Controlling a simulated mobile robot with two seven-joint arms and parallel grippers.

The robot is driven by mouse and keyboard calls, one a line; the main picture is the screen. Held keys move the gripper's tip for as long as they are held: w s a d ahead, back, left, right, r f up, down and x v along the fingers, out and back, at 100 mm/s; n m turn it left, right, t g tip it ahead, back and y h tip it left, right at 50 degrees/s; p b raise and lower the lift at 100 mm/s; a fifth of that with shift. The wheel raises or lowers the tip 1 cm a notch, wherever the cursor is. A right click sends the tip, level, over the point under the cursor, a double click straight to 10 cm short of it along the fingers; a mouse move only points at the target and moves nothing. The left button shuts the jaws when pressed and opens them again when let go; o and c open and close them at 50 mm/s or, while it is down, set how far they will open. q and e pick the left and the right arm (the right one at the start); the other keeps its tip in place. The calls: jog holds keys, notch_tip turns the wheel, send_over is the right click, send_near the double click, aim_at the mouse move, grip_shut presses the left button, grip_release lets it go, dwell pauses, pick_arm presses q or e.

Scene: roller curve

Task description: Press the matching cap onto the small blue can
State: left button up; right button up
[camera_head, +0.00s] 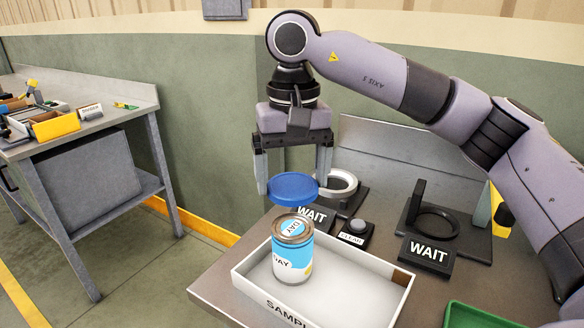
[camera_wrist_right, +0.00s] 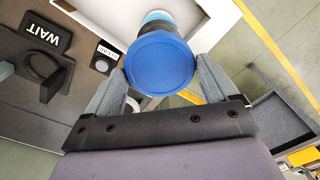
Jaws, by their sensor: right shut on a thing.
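The small blue can (camera_head: 292,262) stands upright in the white tray, with a blue and white label and a metallic top. My right gripper (camera_head: 293,182) is shut on a round blue cap (camera_head: 293,188), with a finger on each side of its rim. The cap is held about level, above and slightly behind the can in the head view, apart from it. In the right wrist view the cap (camera_wrist_right: 160,63) covers most of the can, whose blue side (camera_wrist_right: 157,16) shows past the edge. My left gripper is in neither view.
The white tray (camera_head: 380,318) marked SAMPL stands on the metal table. A green tray (camera_head: 475,316) is at front right. Another bench (camera_head: 85,138) stands at left.

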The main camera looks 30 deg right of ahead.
aim_at(292, 225)
jog(key=shift+f+b, duration=2.1)
jog(key=shift+f, duration=0.6)
jog(key=shift+f+b, duration=0.3)
jog(key=shift+f, duration=0.2)
jog(key=shift+s+f+b, duration=0.1)
jog(key=shift+f+b, duration=0.25)
jog(key=shift+f, duration=0.4)
jog(key=o, duration=0.8)
jog(key=shift+r, duration=0.25)
